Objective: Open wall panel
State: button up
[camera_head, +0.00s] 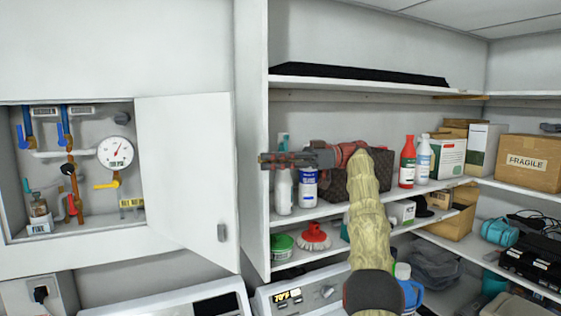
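The wall panel is a white door (187,178) at the left. It stands swung open to the right of its recessed wall box (67,258). A small grey latch (221,233) sits low near the door's free edge. Inside the box show a round pressure gauge (115,152), blue valve handles and copper and white pipes. My gripper (264,161) points left, to the right of the door's free edge and in front of the shelf unit's side. I see a gap between it and the door in the picture. Its fingers are seen edge-on and small, so their opening is unclear.
White shelves hold a white spray bottle (283,190), a red bottle (407,162), a brown patterned bag (382,176) and a box marked FRAGILE (528,162). White appliances (180,302) stand below. The shelf unit's side wall (251,130) is close to the door.

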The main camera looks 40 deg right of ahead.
jog(key=shift+s+d, duration=0.1)
jog(key=shift+s, duration=0.05)
jog(key=shift+v, duration=1.2)
jog(key=shift+s+f, duration=0.1)
